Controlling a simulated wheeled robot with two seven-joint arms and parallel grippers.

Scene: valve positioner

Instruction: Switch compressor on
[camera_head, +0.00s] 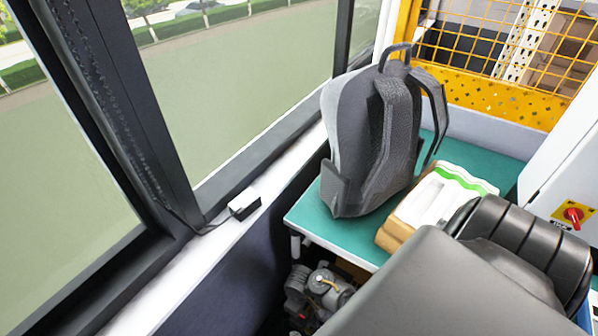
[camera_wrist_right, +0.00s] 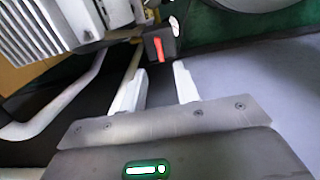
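The compressor (camera_head: 325,290) is partly visible in the head view, under the green table; much of it is hidden. In the right wrist view, a grey finned housing (camera_wrist_right: 45,22) is at the upper left, with a small black box bearing a red switch (camera_wrist_right: 160,48) to its right. Which way the switch is set I cannot tell. My right gripper (camera_wrist_right: 158,70) is open and empty, its two fingers spread either side of the switch's line, with the switch just beyond the tips. No contact is visible. My left gripper is not in view.
A grey backpack (camera_head: 372,140) and a white-and-green package (camera_head: 445,195) stand on the green table (camera_head: 310,212). A white cabinet at right has a red rotary knob (camera_head: 573,214) on a yellow plate. A light bent tube (camera_wrist_right: 65,105) is left of my right gripper.

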